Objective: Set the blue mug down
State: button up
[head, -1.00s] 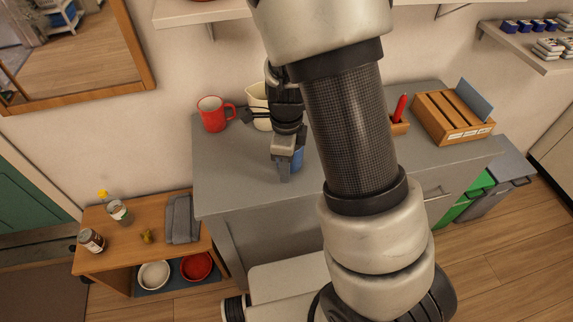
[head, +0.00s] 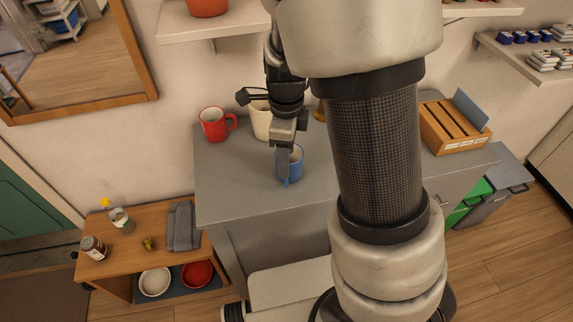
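The blue mug (head: 296,163) is upright at the counter's front part, in the middle of the head view. Its open top shows, and its left side is partly covered by a gripper finger. My gripper (head: 284,167) points down at the mug, with one grey finger in front of the mug's left side. The other finger is hidden, so I cannot tell whether the gripper is shut on the mug or open around it. The mug's base appears at or very near the grey counter top (head: 235,185); contact is unclear.
A red mug (head: 212,125) and a cream pitcher (head: 260,120) stand behind, to the left. A wooden organizer (head: 452,128) is at the right end. My arm hides the counter's middle right. The counter's front left is clear.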

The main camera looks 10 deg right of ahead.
notch_tip(320, 180, up, 4)
jog(key=shift+f, duration=0.2)
jog(key=s+d+r+n+t, duration=0.1)
jog(key=s+r+n+t, duration=0.1)
jog(key=s+r+n, duration=0.5)
jog(key=s+d+r+n+t, duration=0.1)
jog(key=s+r+n+t, duration=0.2)
jog(key=s+r+n, duration=0.4)
jog(key=shift+s+r+n, duration=0.15)
jog(key=shift+r+n, duration=1.95)
jog(key=shift+n, duration=2.1)
jog(key=shift+c, duration=0.3)
